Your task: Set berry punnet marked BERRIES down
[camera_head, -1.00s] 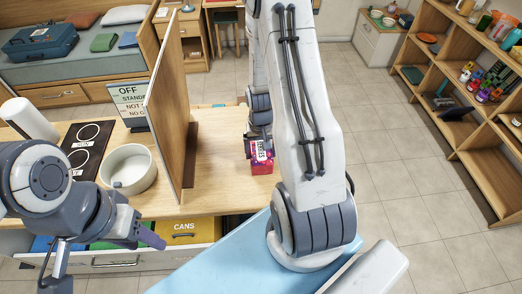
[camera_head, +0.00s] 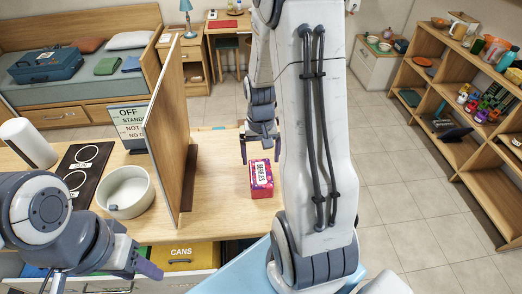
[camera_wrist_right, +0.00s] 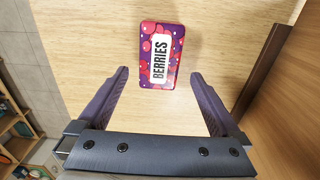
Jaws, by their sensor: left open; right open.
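The berry punnet (camera_head: 261,179) is a red and purple box with a white BERRIES label. It rests on the wooden counter (camera_head: 222,212), right of the upright wooden panel. It also shows in the right wrist view (camera_wrist_right: 161,56), beyond the fingertips. My right gripper (camera_head: 258,147) is open and apart from the punnet, just behind it in the head view. In the right wrist view its fingers (camera_wrist_right: 157,72) are spread with nothing between them. My left gripper (camera_head: 142,274) is open and empty at the lower left, near the open drawer.
A wooden panel (camera_head: 168,125) stands upright on the counter. Left of it are a white pot (camera_head: 126,191), a hob (camera_head: 83,170), an OFF sign (camera_head: 131,121) and a white roll (camera_head: 28,143). An open drawer holds a yellow CANS box (camera_head: 184,256). Shelves (camera_head: 470,120) stand at right.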

